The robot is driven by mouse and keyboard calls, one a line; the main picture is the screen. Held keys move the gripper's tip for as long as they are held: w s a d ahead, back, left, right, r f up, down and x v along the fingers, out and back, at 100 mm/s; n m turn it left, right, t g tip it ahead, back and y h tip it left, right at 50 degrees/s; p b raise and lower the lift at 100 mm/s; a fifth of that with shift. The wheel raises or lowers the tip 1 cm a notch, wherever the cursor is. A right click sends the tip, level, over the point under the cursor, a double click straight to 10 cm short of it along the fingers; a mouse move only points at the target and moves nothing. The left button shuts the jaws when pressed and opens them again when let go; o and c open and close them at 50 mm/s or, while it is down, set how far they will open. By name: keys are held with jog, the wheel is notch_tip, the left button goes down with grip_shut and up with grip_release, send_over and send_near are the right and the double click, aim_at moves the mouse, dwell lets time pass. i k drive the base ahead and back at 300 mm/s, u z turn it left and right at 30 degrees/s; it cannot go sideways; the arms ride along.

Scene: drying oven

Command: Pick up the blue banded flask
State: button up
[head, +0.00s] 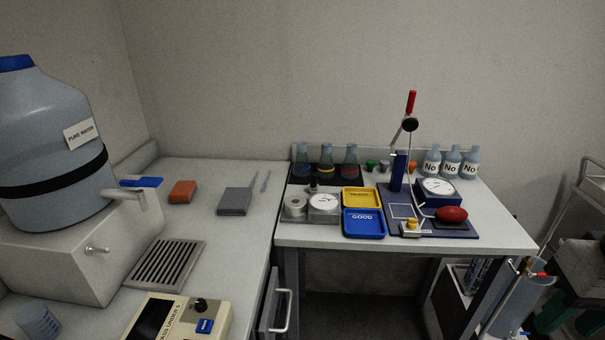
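The blue banded flask (303,163) stands upright at the back left of the right-hand bench, on a dark mat (337,181). It is the leftmost of three conical flasks in a row. The yellow banded flask (326,165) stands beside it and the red banded flask (350,164) is at the right end. My gripper cannot be made out in the head view.
In front of the flasks are round metal items (296,205), a yellow tray (362,197) and a blue tray (363,223). A tall blue stand (398,172) and labelled bottles (451,162) are to the right. A water jug (45,140) is far left.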

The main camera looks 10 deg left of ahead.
aim_at(301, 168)
jog(key=i, duration=1.15)
jog(key=u, duration=0.85)
